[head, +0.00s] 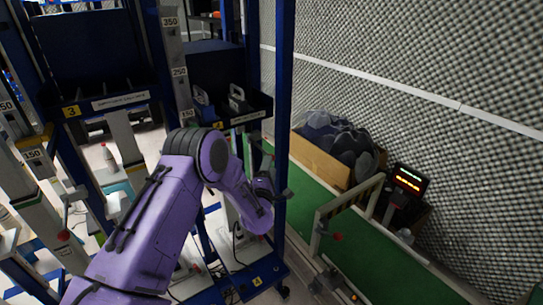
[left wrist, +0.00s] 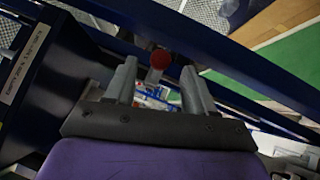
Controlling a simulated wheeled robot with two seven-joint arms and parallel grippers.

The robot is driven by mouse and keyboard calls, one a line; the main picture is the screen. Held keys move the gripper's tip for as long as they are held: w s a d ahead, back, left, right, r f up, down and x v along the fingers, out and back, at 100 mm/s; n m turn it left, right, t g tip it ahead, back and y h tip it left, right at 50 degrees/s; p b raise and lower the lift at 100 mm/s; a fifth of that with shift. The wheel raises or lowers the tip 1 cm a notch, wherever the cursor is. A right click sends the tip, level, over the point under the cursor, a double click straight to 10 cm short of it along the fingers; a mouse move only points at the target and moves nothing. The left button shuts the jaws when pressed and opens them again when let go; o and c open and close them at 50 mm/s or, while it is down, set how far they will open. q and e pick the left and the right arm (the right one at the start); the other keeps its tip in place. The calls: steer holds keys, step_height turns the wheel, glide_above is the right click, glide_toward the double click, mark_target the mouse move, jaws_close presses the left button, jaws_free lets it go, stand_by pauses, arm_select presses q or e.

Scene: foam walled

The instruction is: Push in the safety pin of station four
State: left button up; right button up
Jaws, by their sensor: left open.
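Station four is the blue-framed bay marked with a yellow 4 plate (head: 257,281) at its foot. My left gripper (head: 280,190) is beside its right blue post, partly hidden by my purple arm. In the left wrist view the left gripper (left wrist: 160,84) is open, its two grey fingers apart. A round red knob (left wrist: 160,58), seemingly the safety pin's head, shows between and just beyond the fingertips. I cannot tell whether they touch it. I cannot make out this knob in the head view. My right gripper is in neither view.
The blue post (head: 284,90) stands close to my left gripper. Station three (head: 71,111) is to the left. On the right are a green strip (head: 376,255), a beige rail (head: 347,197), a box of dark items (head: 318,158) and a lit display (head: 409,180).

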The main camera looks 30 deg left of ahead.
mark_target(259, 148)
arm_select(q)
steer(key=x, duration=0.3)
steer(key=shift+w+a+p, duration=0.15)
steer(key=shift+w+p, duration=0.2)
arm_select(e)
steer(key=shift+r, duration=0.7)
arm_select(q)
jaws_close()
steer(key=shift+w+a+f+b, duration=0.1)
steer(key=shift+a+b, duration=0.2)
steer(key=shift+b, duration=0.1)
steer(key=w+a+b, duration=0.1)
steer(key=a, duration=0.1)
steer(key=w+a+b, duration=0.1)
steer(key=a, duration=0.2)
steer(key=w+a+b, duration=0.1)
steer(key=a+b, duration=0.1)
steer(key=shift+w+a+r, duration=0.1)
steer(key=shift+a+r, duration=0.05)
steer(key=shift+r, duration=0.1)
steer(key=shift+a, duration=0.1)
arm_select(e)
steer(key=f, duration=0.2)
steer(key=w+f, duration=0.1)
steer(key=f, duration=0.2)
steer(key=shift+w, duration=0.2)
